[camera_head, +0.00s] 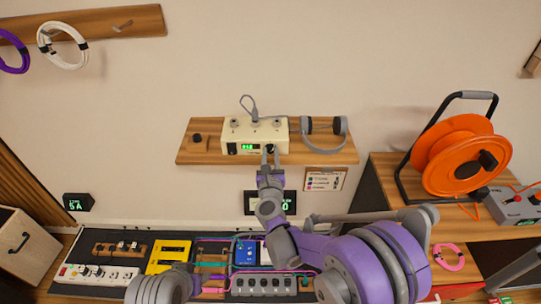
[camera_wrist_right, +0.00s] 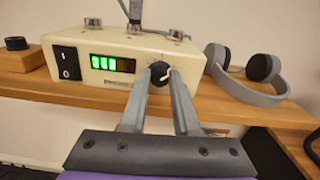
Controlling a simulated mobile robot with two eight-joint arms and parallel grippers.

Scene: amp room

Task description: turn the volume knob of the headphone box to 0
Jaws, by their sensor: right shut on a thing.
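The headphone box (camera_head: 238,131) is a cream box on a wooden wall shelf. In the right wrist view, the box (camera_wrist_right: 200,62) has a black rocker switch (camera_wrist_right: 66,62) at the left of its front and a display (camera_wrist_right: 112,63) with green bars lit on its left part and dark segments at right. My right gripper (camera_head: 269,152) is shut on the knob, one finger at each side. My left gripper does not show.
Grey headphones (camera_head: 326,126) lie right of the box on the shelf (camera_head: 170,156), and a small black knob block (camera_head: 197,139) sits left. An orange cable reel (camera_head: 452,155) stands at right. Below is a pedal bench with pedals and cables, including a yellow unit (camera_head: 168,256).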

